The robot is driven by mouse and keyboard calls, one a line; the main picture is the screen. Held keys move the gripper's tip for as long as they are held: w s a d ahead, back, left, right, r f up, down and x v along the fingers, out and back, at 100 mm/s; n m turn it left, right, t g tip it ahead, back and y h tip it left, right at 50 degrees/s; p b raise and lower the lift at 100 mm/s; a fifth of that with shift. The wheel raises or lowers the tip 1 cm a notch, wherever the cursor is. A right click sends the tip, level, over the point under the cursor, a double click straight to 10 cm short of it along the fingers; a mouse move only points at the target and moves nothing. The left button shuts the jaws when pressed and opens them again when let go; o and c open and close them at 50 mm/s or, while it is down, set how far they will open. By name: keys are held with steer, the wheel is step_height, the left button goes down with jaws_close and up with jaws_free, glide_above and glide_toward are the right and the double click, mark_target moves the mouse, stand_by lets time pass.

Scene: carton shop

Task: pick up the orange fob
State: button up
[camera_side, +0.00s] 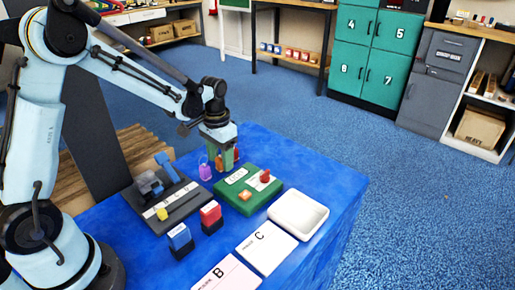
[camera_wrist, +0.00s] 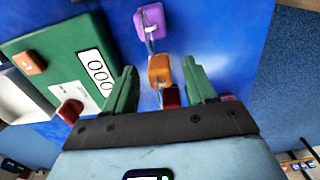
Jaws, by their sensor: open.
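An orange fob (camera_wrist: 160,70) lies between the spread green fingers of my gripper (camera_wrist: 160,88) in the wrist view, a little beyond their tips. The fingers do not visibly touch it. A purple fob (camera_wrist: 149,20) with a metal ring lies farther out, its ring close to the orange fob. A dark red piece (camera_wrist: 171,97) shows between the fingers nearer the palm. In the side view my gripper (camera_side: 225,162) is low at the back of the blue table; the orange fob (camera_side: 220,165) is partly hidden by the fingers, with the purple fob (camera_side: 205,172) to its left.
A green box (camera_side: 248,189) with a red knob and an orange piece stands close beside the gripper. A white tray (camera_side: 299,213), cards, a grey fixture (camera_side: 165,200), and blue and red blocks (camera_side: 211,215) stand around it. The wrist view shows bare blue table right of the fobs.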

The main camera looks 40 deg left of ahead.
steer(key=shift+f, duration=0.5)
steer(key=c, duration=1)
steer(key=shift+r, duration=0.15)
